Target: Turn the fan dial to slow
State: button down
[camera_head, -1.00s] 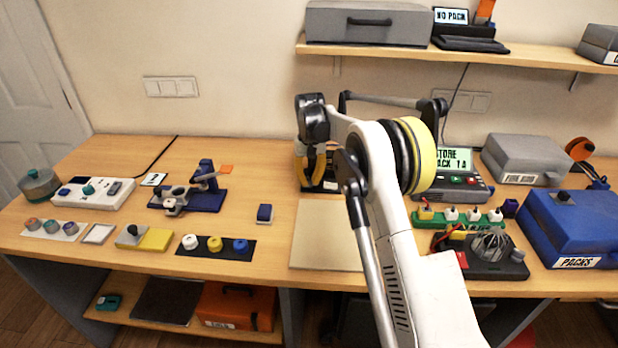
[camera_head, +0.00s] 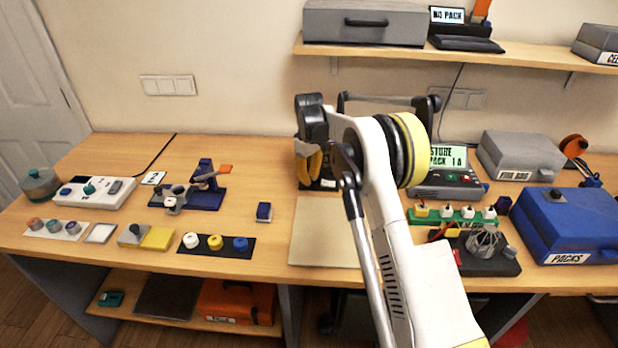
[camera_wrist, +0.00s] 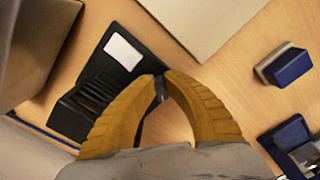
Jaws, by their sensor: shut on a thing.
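The black slatted unit with a white label, which looks like the fan (camera_wrist: 90,95), stands on the table at left centre in the wrist view. In the head view the fan (camera_head: 329,184) is mostly hidden behind my gripper (camera_head: 312,163). In the wrist view the yellow fingers of my gripper (camera_wrist: 161,84) meet at the fan's edge. They are shut on a small dark grey piece, seemingly the fan dial (camera_wrist: 160,86). Most of the dial is covered, and I cannot read its setting or any marks.
A beige mat (camera_head: 325,235) lies in front of the fan. A small blue block (camera_head: 264,212) stands left of the mat, with bare table around it. A device with a green screen (camera_head: 447,180) and a green strip of knobs (camera_head: 455,213) are to the right.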

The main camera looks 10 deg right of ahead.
dwell(0.3)
jog(key=c, duration=1.4)
grip_release()
jog(key=shift+c, duration=0.2)
